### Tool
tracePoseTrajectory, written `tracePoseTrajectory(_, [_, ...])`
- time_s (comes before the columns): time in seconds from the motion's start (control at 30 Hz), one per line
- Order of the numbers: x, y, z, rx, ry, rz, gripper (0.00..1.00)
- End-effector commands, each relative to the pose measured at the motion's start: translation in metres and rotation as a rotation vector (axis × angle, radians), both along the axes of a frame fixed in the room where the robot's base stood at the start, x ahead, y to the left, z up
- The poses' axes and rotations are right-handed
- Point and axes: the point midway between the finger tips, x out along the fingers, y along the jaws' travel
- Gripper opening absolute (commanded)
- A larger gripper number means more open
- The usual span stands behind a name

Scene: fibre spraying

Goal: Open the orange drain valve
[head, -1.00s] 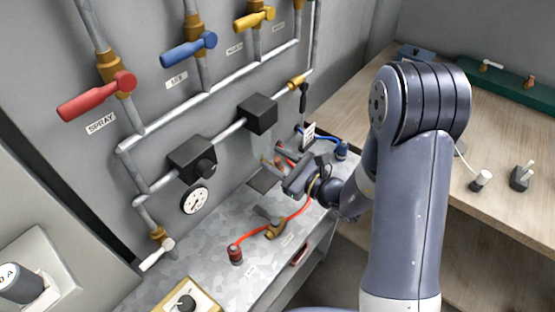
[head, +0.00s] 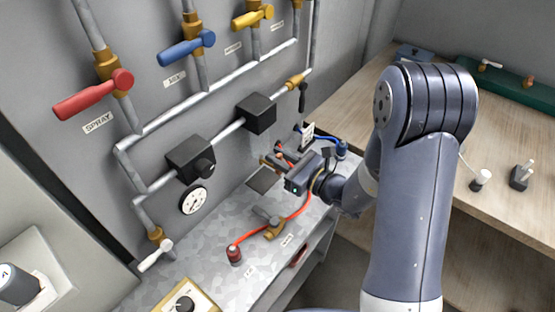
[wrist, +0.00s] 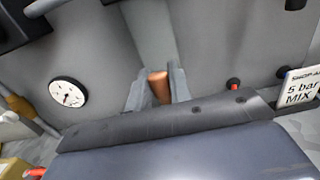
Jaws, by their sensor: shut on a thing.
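The orange handle (wrist: 159,86) shows between the two fingers of my gripper (wrist: 157,90) in the wrist view, close to the grey wall. The gripper is shut on it. I take it for the drain valve's handle. In the head view my gripper (head: 272,165) reaches over the back of the metal bench to the wall, from the right. Only a small orange-brown bit of the handle shows at the fingertips there. The valve's body is hidden, so I cannot tell how far it is turned.
Red (head: 95,97), blue (head: 187,48) and yellow (head: 253,17) valve handles sit on wall pipes. A gauge (head: 193,200) is below them. A brass valve (head: 272,223) and a red hose (head: 300,210) lie on the bench near my gripper. A small sign (head: 308,134) stands behind.

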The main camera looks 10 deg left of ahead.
Motion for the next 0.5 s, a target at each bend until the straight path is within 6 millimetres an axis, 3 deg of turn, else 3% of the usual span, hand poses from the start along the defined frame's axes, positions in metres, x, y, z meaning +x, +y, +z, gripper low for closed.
tracePoseTrajectory(0.37, [0.0013,-0.0008,0.0001,0.013,0.022,0.000,0.00])
tracePoseTrajectory(0.4, [0.0012,-0.0008,0.0001,0.013,0.022,-0.001,0.23])
tracePoseTrajectory(0.5, [0.0012,-0.0008,0.0002,0.013,0.022,-0.001,0.31])
